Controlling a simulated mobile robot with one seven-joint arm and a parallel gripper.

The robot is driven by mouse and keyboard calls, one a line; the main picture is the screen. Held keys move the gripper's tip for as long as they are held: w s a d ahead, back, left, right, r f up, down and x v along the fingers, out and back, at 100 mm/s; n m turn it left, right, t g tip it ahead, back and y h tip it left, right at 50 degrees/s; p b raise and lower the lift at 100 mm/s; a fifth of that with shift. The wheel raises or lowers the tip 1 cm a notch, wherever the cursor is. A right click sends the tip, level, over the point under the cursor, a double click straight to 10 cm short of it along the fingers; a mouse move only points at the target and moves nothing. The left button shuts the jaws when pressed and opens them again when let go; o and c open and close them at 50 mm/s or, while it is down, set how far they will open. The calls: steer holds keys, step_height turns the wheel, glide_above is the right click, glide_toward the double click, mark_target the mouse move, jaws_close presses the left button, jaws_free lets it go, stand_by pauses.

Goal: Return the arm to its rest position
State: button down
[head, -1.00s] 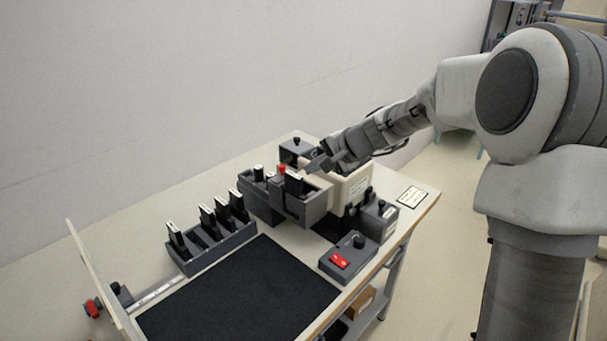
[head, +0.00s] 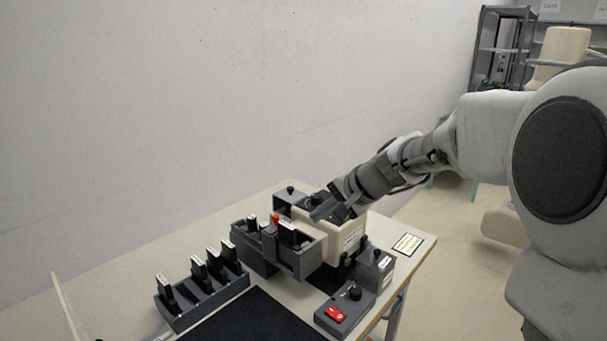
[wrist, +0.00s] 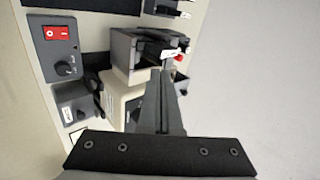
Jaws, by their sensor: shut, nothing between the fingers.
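My gripper (head: 322,211) is above the cream-coloured machine (head: 349,238) on the table, apart from it as far as I can tell. Its fingers are together with nothing between them. In the wrist view my gripper (wrist: 168,85) points toward the grey holder (wrist: 125,46) on the machine's front. In the head view that grey holder (head: 262,254) carries black pieces with pale tops and a red knob (head: 275,219). My arm reaches in from the right.
A grey rack (head: 205,305) with several upright black pieces stands at the left, beside a black mat (head: 250,318). A control box with a red switch (head: 336,314) sits at the table's front edge. A shelf (head: 497,45) stands behind at the right.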

steer(key=s+d+n+h, duration=0.3)
steer(key=s+d+n, duration=0.1)
steer(key=s, duration=1.1)
steer(key=s+d+n+h, duration=0.3)
steer(key=s, duration=1.1)
steer(key=shift+s+d+r+n+g, duration=0.3)
steer(key=shift+s+d+r+n, duration=0.05)
steer(key=shift+d+n, duration=0.05)
